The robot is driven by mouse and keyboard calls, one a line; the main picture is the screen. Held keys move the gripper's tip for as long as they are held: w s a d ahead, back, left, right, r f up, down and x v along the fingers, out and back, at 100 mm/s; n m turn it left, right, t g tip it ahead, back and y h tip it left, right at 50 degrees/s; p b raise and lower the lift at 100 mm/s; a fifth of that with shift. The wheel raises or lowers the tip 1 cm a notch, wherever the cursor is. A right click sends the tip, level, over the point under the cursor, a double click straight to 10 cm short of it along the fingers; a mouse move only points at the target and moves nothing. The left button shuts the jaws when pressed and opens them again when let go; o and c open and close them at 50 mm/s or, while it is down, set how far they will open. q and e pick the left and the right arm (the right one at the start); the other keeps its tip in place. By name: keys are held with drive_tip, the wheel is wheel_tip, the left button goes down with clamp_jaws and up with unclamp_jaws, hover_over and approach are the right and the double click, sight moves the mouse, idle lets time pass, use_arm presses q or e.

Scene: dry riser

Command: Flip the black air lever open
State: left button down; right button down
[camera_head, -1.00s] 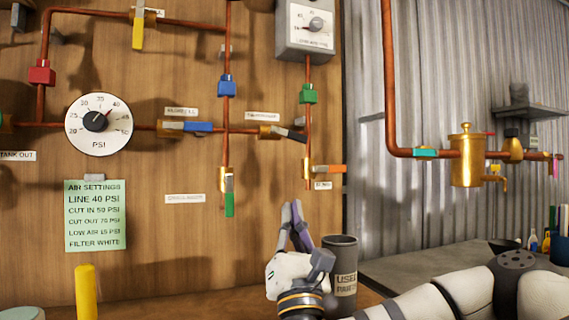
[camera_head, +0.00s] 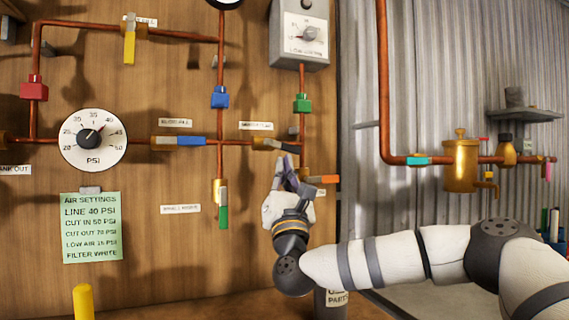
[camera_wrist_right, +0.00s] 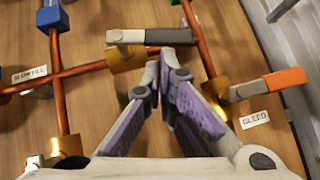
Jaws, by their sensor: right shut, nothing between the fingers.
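The black lever (camera_head: 288,147) sits on a brass valve on the copper pipe, slanting slightly down to the right in the head view. In the wrist view the black lever (camera_wrist_right: 168,36) lies nearly level, its other end light grey. My right gripper (camera_head: 284,165) is just below it, fingers pointing up, left of the orange-handled bleed valve. In the wrist view my right gripper (camera_wrist_right: 165,62) is shut and empty, its tips close under the lever; I cannot tell whether they touch. My left gripper is not in view.
The orange bleed lever (camera_head: 322,179) is close right of my fingers. A blue lever (camera_head: 191,141) is left and a green lever (camera_head: 223,216) lower left. A grey gauge box (camera_head: 300,34) is above. The dark bin (camera_head: 331,305) is mostly hidden behind my arm.

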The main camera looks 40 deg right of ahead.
drive_tip(key=shift+s+d+r+n+t+y+b, duration=0.1)
drive_tip(key=shift+d+r+n+t+y, duration=0.2)
drive_tip(key=shift+n+y, duration=0.45)
drive_tip(key=shift+s+d+r+n+t+y+b, duration=0.15)
drive_tip(key=shift+r+n+t+y, duration=0.35)
drive_tip(key=shift+n, duration=0.5)
drive_tip(key=shift+w+d+r+n+t+y+b, duration=0.1)
drive_tip(key=shift+d+r+n+t+y, duration=0.15)
drive_tip(key=shift+n+y, duration=0.55)
drive_tip(key=v, duration=1.2)
drive_tip(key=shift+f, duration=0.55)
